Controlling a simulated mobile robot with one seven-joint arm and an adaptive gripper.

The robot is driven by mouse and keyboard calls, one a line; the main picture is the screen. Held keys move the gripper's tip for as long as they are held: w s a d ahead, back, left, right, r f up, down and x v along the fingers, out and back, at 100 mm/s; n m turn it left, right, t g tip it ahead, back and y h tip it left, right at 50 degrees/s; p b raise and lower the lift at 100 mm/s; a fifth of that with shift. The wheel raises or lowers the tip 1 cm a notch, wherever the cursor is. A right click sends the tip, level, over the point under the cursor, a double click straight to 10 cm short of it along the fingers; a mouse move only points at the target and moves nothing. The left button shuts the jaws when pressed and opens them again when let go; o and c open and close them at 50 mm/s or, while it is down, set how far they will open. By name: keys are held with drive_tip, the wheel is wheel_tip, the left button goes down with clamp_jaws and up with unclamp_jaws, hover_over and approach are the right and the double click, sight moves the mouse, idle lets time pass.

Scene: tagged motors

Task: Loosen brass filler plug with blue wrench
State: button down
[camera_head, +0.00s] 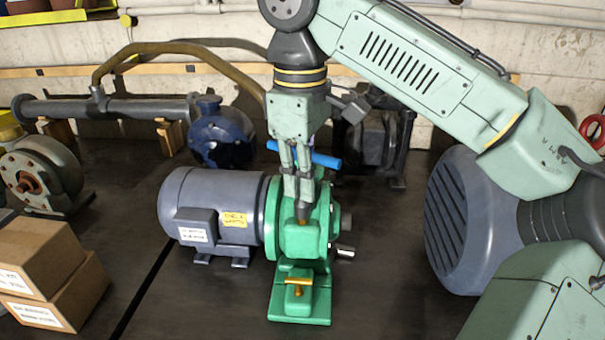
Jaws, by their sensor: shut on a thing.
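The blue wrench shows as a blue bar (325,160) that sticks out to both sides of my gripper. My gripper (304,188) points down and is shut on the wrench, over the green pump housing (287,235). The fingers hide the wrench's middle. A dark tapered tip shows below the fingers, close above the housing's top. A small brass spot, apparently the filler plug (303,223), shows right under this tip. I cannot tell whether the tip is seated on it.
A grey motor (215,205) with white and yellow tags joins the pump's left side. A brass T-shaped fitting (298,286) sits on the green front foot. A blue pump (220,135) stands behind.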

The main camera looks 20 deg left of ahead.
drive_tip(key=shift+f, duration=0.65)
